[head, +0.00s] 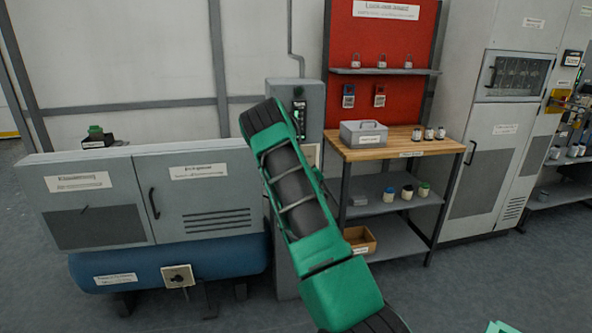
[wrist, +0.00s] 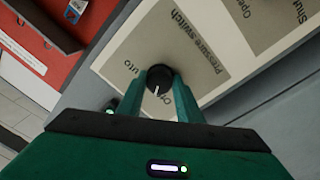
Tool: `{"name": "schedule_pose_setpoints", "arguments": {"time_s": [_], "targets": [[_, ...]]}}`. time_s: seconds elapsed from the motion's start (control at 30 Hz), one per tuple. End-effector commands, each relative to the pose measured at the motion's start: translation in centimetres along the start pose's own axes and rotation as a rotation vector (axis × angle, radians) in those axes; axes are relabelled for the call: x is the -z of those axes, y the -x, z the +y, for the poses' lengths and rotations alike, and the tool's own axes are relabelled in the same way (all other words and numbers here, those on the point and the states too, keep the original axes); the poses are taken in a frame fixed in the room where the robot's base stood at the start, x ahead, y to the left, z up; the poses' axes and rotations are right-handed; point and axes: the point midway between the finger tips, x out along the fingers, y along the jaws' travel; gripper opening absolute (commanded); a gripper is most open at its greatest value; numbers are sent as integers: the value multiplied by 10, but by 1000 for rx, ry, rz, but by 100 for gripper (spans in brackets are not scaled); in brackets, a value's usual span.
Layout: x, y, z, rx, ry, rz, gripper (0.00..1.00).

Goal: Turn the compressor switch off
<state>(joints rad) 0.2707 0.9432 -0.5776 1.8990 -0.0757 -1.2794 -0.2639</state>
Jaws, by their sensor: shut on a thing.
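In the wrist view a round black knob (wrist: 159,74) with a white pointer line sits on a beige panel (wrist: 120,38) lettered "Pressure switch". My gripper (wrist: 160,82) is shut on the knob, with one green finger on each side. The white line points down and slightly left in the picture. "Auto" shows left of the knob; lettering starting with "O" below it is partly hidden by a finger. In the head view my arm hides the gripper and the knob. The compressor's blue tank (head: 215,258) lies under a grey cabinet (head: 105,195) at the left.
A grey upright cabinet (head: 312,95) with a green light stands behind my arm. To its right are a wooden-topped bench (head: 435,147) with a grey box (head: 363,134), and a red board (head: 385,40) with padlocks. Open grey floor lies at the front right.

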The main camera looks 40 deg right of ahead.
Motion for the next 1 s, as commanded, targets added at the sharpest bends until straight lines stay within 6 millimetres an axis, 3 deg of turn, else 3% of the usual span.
{"name": "schedule_pose_setpoints", "arguments": {"time_s": [0.03,0.4,1.0], "targets": [[7,-2,-7,8,31,17,10],[6,-2,-7,16,258,30,10],[4,-1,-8,21,331,30,10]]}}
